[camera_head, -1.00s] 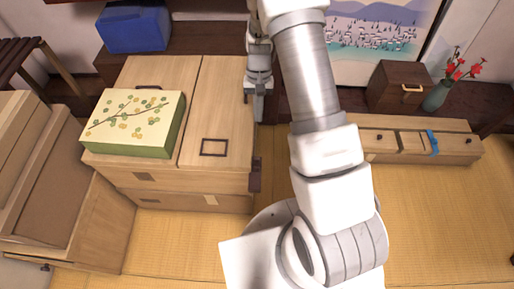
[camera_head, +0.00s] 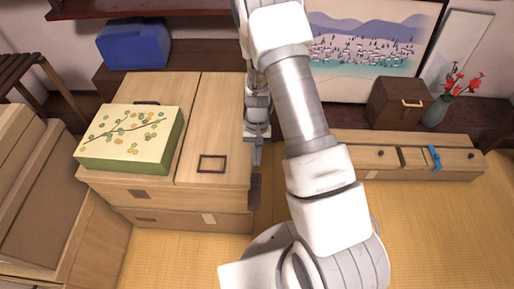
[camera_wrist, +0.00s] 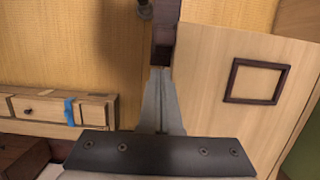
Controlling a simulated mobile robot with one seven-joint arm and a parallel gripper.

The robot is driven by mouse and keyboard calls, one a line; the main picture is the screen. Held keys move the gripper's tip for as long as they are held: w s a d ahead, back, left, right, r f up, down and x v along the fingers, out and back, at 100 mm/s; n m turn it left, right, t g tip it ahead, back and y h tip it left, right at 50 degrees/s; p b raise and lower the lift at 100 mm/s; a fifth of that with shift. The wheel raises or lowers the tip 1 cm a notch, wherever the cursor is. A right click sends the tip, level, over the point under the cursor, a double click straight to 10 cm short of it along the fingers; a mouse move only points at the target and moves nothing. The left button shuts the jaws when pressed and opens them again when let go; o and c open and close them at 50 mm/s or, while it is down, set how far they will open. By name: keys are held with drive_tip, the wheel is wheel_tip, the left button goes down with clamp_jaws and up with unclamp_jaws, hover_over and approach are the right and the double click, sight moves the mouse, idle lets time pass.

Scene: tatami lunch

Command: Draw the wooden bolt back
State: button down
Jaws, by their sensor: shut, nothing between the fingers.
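A dark brown wooden piece, seemingly the bolt (camera_head: 255,188), is at the right side of the light wooden cabinet (camera_head: 222,120). It also shows in the wrist view as a dark block (camera_wrist: 162,42) along the cabinet's edge. My gripper (camera_head: 257,158) is pointing down beside that edge, just behind the dark piece. In the wrist view the fingers (camera_wrist: 158,76) are together and empty, with their tips close to the block's near end. I cannot tell whether they touch it. My arm hides part of the area to the right.
A floral green box (camera_head: 128,138) sits on the cabinet, left of a dark rectangular frame (camera_head: 212,164). A low drawer unit (camera_head: 405,160) with a blue strap (camera_head: 434,158) stands at the right. Open tatami (camera_head: 440,225) lies in front of it.

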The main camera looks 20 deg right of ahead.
drive_tip(key=shift+s+a, duration=0.2)
drive_tip(key=shift+s, duration=0.35)
drive_tip(key=shift+s+a, duration=0.15)
drive_tip(key=shift+s, duration=0.35)
